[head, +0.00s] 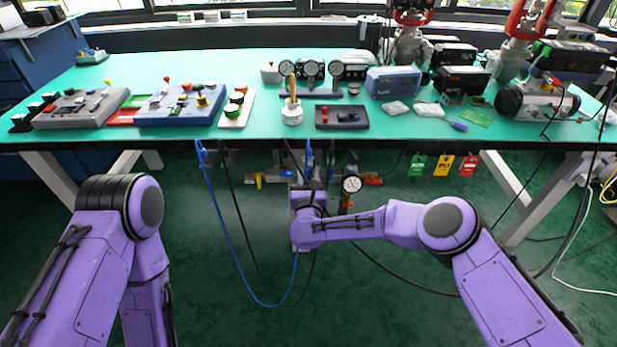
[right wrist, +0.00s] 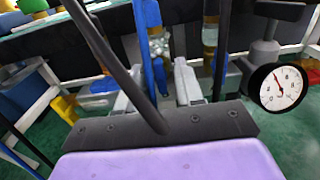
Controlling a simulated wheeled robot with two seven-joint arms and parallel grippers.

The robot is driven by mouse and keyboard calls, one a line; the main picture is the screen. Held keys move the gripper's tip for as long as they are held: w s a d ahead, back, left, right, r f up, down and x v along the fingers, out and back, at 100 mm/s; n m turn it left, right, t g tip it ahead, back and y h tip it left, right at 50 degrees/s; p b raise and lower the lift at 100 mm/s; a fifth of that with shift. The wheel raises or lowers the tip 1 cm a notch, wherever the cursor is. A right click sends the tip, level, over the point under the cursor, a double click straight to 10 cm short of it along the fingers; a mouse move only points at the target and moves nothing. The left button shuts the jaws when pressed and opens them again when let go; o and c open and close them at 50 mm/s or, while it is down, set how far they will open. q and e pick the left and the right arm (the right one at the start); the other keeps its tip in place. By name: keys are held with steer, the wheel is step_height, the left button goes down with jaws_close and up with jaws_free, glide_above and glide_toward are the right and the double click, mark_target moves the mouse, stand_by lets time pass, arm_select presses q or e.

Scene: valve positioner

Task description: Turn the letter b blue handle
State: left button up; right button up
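Under the bench in the head view is a set of small pipes with a yellow valve handle (head: 258,180), a red valve handle (head: 373,181) and a round gauge (head: 351,184). My right gripper (head: 306,180) reaches in between them and covers what lies behind it. In the right wrist view its two grey fingers (right wrist: 161,88) are apart. A small blue part (right wrist: 160,76), perhaps the blue handle, shows between or just beyond them; I cannot tell whether they touch it. No letter b is readable. My left arm is at the left; its gripper is out of view.
A blue hose (head: 233,238) and dark cables hang close to my right arm; a cable crosses the wrist view. The green bench top (head: 240,76) above carries panels and instruments. Green, yellow and red tags (head: 443,165) hang at the right. The floor in front is clear.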

jaws_close()
steer(key=shift+f+n+b, duration=0.2)
steer(key=shift+n+b, duration=0.2)
steer(key=shift+b, duration=0.1)
steer(key=shift+r+n, duration=0.2)
steer(key=shift+n, duration=0.1)
jaws_free()
steer(key=s, duration=1)
steer(key=shift+s, duration=0.3)
